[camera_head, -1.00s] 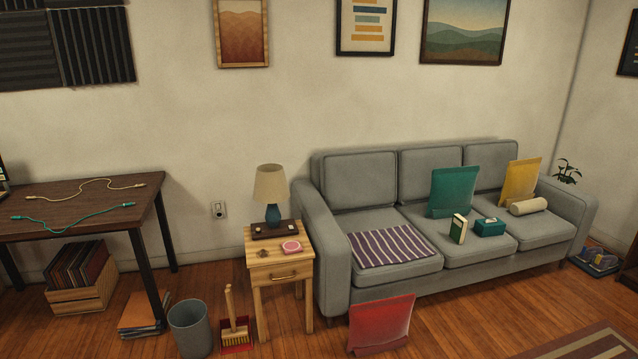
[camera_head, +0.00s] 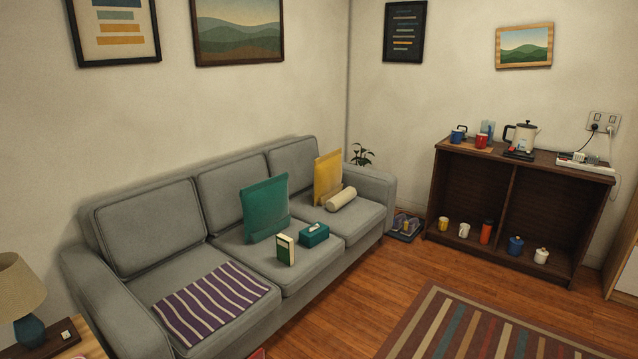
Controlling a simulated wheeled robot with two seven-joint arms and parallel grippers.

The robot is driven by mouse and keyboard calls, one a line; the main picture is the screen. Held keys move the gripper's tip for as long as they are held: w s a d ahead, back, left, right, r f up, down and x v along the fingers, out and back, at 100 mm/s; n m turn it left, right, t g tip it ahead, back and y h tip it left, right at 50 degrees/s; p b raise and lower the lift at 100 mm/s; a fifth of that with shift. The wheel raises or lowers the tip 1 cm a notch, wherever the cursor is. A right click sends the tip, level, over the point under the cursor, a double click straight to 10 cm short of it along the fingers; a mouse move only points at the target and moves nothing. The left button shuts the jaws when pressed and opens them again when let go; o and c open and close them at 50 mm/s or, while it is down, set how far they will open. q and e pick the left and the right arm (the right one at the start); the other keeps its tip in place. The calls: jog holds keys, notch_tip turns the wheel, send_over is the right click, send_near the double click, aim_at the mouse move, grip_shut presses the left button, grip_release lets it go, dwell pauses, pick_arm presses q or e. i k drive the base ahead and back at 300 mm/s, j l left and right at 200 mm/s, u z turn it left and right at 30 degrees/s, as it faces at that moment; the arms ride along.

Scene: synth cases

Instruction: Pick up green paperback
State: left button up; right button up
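A small green book with a pale edge, which looks like the green paperback (camera_head: 285,250), stands upright on the middle seat of the grey sofa (camera_head: 150,283). A teal tissue-box-like box (camera_head: 314,235) sits just to its right. A teal cushion (camera_head: 264,209) leans behind it against the backrest. Neither of my grippers shows in the head view.
A striped purple cloth (camera_head: 210,303) lies on the near seat. A yellow cushion (camera_head: 327,177) and a cream bolster (camera_head: 341,198) are on the far seat. A striped rug (camera_head: 470,325) lies before the sofa. A dark shelf (camera_head: 508,200) stands right; bare wooden floor (camera_head: 385,268) lies between.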

aim_at(284, 245)
jog(key=i+l+z, duration=0.25)
jog(key=i+z, duration=1)
jog(key=i+u, duration=0.35)
jog(key=i, duration=0.15)
jog(key=i+l+u, duration=0.1)
jog(key=i+u, duration=0.2)
jog(key=i, duration=0.15)
jog(key=i+l+u, duration=0.2)
jog(key=i+u, duration=0.15)
jog(key=i, duration=0.15)
jog(key=i+l+u, duration=0.3)
jog(key=i+l, duration=0.05)
jog(key=i, duration=0.05)
